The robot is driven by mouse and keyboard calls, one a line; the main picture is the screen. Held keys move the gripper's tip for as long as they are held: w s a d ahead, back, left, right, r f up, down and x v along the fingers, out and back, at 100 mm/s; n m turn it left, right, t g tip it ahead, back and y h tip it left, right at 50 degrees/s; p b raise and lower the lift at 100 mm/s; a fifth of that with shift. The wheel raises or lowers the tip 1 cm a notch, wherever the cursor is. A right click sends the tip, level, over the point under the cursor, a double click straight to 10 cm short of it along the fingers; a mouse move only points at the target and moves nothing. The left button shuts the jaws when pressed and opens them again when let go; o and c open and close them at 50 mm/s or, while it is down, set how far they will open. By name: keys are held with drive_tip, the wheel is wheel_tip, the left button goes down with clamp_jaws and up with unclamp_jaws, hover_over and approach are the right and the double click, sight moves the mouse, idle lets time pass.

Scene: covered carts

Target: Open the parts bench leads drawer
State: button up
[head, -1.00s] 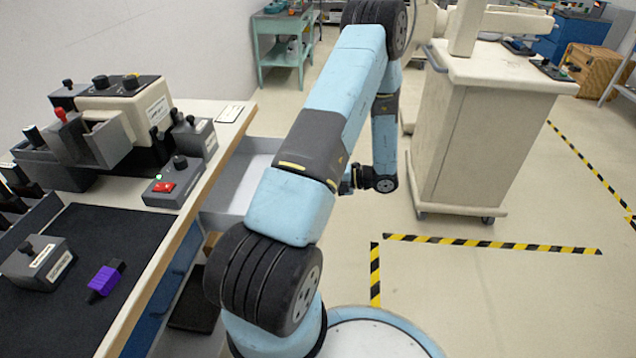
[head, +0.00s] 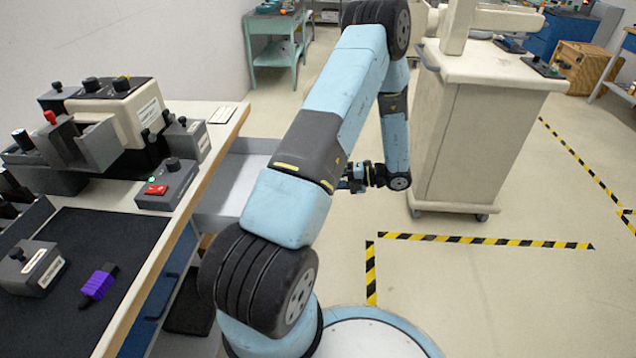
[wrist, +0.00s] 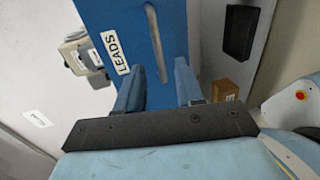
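The leads drawer's blue front, with a white LEADS label and a long grey handle, faces me in the wrist view (wrist: 138,20). In the head view a grey drawer (head: 215,212) with a pale floor stands pulled out from the bench; my arm hides its front end. My gripper (wrist: 157,80) has its two fingers spread apart, with the handle lined up between them and no visible grip on it. In the head view my gripper (head: 348,184) is right of the drawer, partly behind my arm.
The bench top (head: 200,112) carries a grey control box (head: 168,185), a purple connector (head: 98,284) and other devices. A cream cart (head: 465,150) stands right of my arm. Striped tape (head: 480,242) marks the open floor.

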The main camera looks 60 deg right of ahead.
drive_tip(key=v, duration=0.8)
idle(0.4)
drive_tip(key=w+a+r+n+g+y, duration=0.2)
drive_tip(key=w+a+r+n+g, duration=1)
drive_tip(key=w+a+r+n, duration=1.25)
drive_tip(key=w+a+r+n+g+h, duration=0.1)
drive_tip(key=a+r+n+h, duration=0.1)
drive_tip(key=a+r+n, duration=0.3)
drive_tip(key=w+a+r+n+h, duration=0.1)
drive_tip(key=a+r+n+h, duration=0.1)
drive_tip(key=a+n, duration=0.45)
drive_tip(key=s+a+r+n+t+h, duration=0.2)
drive_tip(key=s+a+r+n, duration=0.1)
drive_tip(key=a+n, duration=0.3)
drive_tip(key=s+a+r+n+t+h, duration=0.2)
drive_tip(key=s+a+r+n, duration=0.1)
drive_tip(key=a+n, duration=0.4)
drive_tip(key=shift+s+a+r, duration=0.3)
drive_tip(key=shift+s+a, duration=0.45)
drive_tip(key=shift+a, duration=0.1)
